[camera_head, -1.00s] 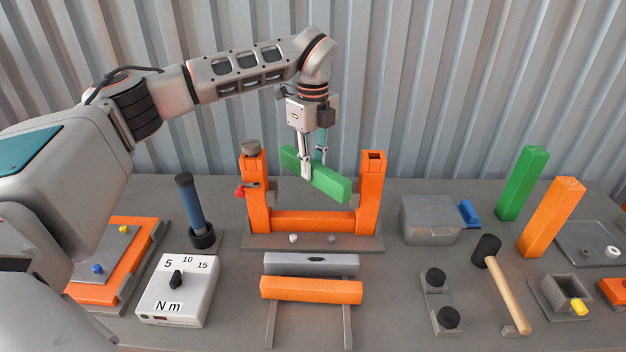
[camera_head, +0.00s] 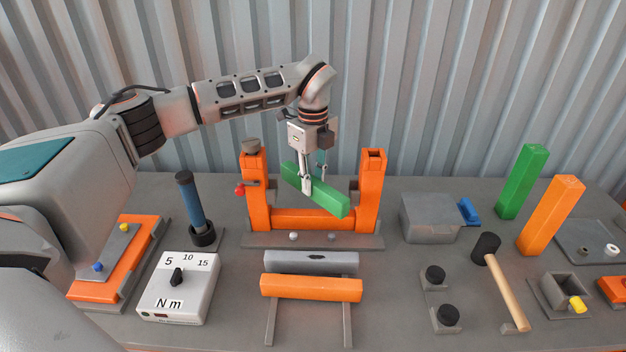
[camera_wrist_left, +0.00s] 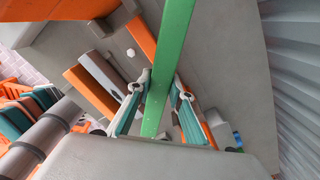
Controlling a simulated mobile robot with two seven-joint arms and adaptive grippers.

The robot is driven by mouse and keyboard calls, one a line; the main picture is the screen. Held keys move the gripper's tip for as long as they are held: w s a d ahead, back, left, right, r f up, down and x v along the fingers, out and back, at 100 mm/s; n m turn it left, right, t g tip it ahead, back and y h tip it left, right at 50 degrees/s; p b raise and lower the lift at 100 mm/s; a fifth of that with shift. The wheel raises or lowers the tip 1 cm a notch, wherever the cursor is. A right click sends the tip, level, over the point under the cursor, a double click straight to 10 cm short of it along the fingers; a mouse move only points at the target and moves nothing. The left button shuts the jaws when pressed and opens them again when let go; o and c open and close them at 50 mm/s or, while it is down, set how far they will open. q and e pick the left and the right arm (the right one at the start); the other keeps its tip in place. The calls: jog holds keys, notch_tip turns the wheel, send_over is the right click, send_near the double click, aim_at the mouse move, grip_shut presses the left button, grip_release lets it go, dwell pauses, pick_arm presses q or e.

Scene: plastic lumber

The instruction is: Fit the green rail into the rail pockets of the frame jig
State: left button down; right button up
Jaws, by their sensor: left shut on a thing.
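The green rail (camera_head: 325,199) is held in my left gripper (camera_head: 315,189), which is shut on it near its middle. The rail hangs between the two orange posts of the frame jig (camera_head: 257,208), above its orange crossbar. It lies slanted to the jig, its near right end turned toward the front and lower in the picture. In the left wrist view the green rail (camera_wrist_left: 171,60) runs between the two fingers. The posts' tops show dark openings. I cannot see the rail pockets clearly. My right gripper is not in view.
A grey bar and an orange bar (camera_head: 311,288) lie on a rack in front of the jig. A torque box (camera_head: 178,290) and a blue-handled tool (camera_head: 191,205) stand left. A grey lidded box (camera_head: 428,218), a mallet (camera_head: 500,283) and upright green and orange posts stand right.

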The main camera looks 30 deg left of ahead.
aim_at(313, 180)
pick_arm(q)
jog(key=shift+f, duration=0.25)
jog(key=c, duration=1.8)
grip_release()
jog(key=shift+r, duration=0.1)
notch_tip(313, 180, up, 13)
jog(key=shift+b, duration=0.55)
jog(key=shift+s, duration=0.1)
